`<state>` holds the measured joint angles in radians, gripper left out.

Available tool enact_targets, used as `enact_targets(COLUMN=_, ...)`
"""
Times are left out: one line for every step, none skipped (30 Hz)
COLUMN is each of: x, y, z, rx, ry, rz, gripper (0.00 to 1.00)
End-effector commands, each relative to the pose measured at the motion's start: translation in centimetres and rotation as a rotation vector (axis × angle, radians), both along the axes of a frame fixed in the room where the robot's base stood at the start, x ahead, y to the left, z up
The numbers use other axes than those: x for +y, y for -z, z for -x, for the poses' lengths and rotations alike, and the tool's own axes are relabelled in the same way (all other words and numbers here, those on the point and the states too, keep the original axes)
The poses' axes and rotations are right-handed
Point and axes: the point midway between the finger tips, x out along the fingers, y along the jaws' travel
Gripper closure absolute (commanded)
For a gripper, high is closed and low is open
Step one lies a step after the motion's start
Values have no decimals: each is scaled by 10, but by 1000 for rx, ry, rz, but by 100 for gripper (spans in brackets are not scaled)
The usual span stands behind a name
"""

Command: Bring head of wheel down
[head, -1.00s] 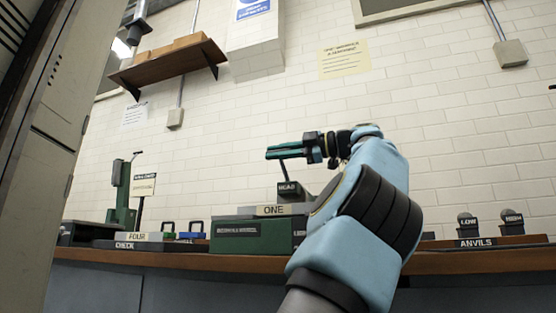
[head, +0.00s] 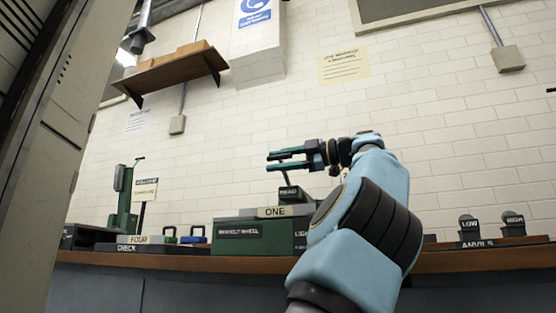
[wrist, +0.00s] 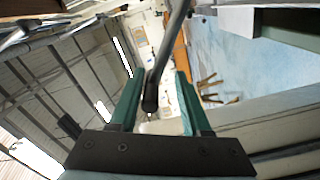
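The head is a dark block (head: 289,193) labelled HEAD, on top of the grey slab marked ONE (head: 272,212). A thin lever (head: 285,178) rises from it to the underside of my gripper (head: 271,163). My gripper is level, pointing left above the block, with its two green fingers apart. In the wrist view a dark rod (wrist: 166,60) with a rounded black end (wrist: 150,102) shows between the fingers of my gripper (wrist: 155,78). Gaps show beside the rod, so the fingers are not closed on it. The lever's top is hidden behind the lower finger in the head view.
The green wheel box (head: 250,233) stands on the wooden bench (head: 180,262). To the left are a CHECK tray (head: 140,248), padlock-like pieces (head: 170,233) and a green upright machine (head: 125,205). LOW and HIGH anvils (head: 490,226) stand at right. A tall cabinet (head: 55,130) fills the left edge.

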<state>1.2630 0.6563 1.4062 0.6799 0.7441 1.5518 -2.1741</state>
Motion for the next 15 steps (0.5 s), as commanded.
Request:
enact_targets(x=0, y=-1, z=0, rx=-1, ry=0, rz=0, gripper=52)
enact_targets(x=0, y=-1, z=0, rx=-1, ry=0, rz=0, gripper=52)
enact_targets(x=1, y=-2, z=0, rx=-3, ry=0, rz=-1, gripper=52)
enact_targets(x=1, y=-2, z=0, rx=-3, ry=0, rz=-1, gripper=52)
enact_targets(x=1, y=-2, z=0, rx=-3, ry=0, rz=-2, gripper=52)
enact_targets(x=1, y=-3, z=1, rx=-3, ry=0, rz=-2, gripper=52)
enact_targets(x=0, y=-3, z=1, rx=-4, ry=0, rz=-2, gripper=52)
enact_targets(x=-1, y=-3, z=1, rx=-4, ry=1, rz=-2, gripper=52)
enact_targets(x=-3, y=-4, z=2, rx=-5, ry=2, rz=-3, gripper=52)
enact_targets(x=-6, y=-4, z=3, rx=-5, ry=2, rz=-3, gripper=52)
enact_targets(x=-9, y=-5, z=4, rx=-5, ry=2, rz=-4, gripper=52)
enact_targets(x=-14, y=-5, z=7, rx=-5, ry=3, rz=-3, gripper=52)
enact_targets(x=-18, y=-6, z=9, rx=-5, ry=3, rz=-3, gripper=52)
enact_targets(x=-24, y=-6, z=12, rx=-5, ry=3, rz=-3, gripper=52)
enact_targets(x=-31, y=-6, z=15, rx=-4, ry=4, rz=-4, gripper=52)
